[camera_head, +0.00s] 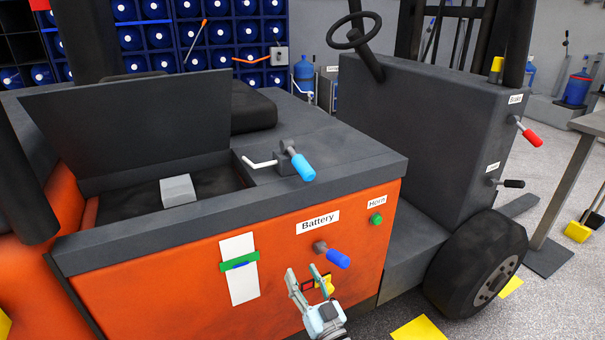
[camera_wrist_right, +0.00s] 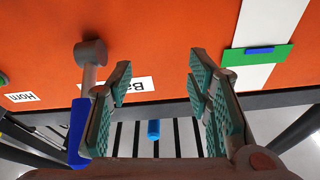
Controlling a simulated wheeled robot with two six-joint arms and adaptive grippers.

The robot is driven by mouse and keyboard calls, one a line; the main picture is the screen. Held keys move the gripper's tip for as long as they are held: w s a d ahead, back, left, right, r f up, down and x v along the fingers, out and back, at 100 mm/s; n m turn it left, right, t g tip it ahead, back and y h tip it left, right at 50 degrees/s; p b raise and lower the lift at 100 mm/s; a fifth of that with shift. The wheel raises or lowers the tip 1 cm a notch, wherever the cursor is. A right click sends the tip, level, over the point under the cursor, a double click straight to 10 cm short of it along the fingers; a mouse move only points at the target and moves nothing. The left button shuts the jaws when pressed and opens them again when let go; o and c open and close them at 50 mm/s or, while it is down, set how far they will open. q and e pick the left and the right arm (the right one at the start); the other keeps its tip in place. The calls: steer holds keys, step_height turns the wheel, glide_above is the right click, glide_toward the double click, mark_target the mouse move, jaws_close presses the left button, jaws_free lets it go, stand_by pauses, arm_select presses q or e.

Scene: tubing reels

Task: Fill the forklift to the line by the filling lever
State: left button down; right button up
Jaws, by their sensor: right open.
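The orange forklift (camera_head: 150,270) has an open hatch on its dark top. A light-blue-handled lever (camera_head: 301,166) with a white bent spout (camera_head: 260,162) sits beside the opening; its blue handle also shows between my fingers in the right wrist view (camera_wrist_right: 153,130). A white gauge strip (camera_head: 243,285) with a green marker (camera_head: 240,262) is on the side panel, also in the wrist view (camera_wrist_right: 262,54). My right gripper (camera_head: 303,271) is open and empty in front of the panel, below the Battery label. My left gripper is not in view.
A dark-blue-handled lever (camera_head: 332,254) sticks out under the Battery label (camera_head: 318,222), just above my right gripper. A green horn button (camera_head: 376,219) is to its right. The raised hatch lid (camera_head: 130,120) stands behind the opening. Red (camera_head: 530,136) and black levers are on the front housing.

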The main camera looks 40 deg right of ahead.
mark_target(303, 169)
step_height(303, 169, up, 16)
steer(key=s+d+m+t+h, duration=0.1)
steer(key=d+m+t+h, duration=0.1)
steer(key=m+t+h, duration=0.3)
steer(key=shift+g+h, duration=0.3)
steer(key=shift+g, duration=0.2)
steer(key=x, duration=1.4)
steer(key=shift+s+d, duration=0.15)
steer(key=shift+c, duration=0.6)
jaws_close()
steer(key=shift+n, duration=0.3)
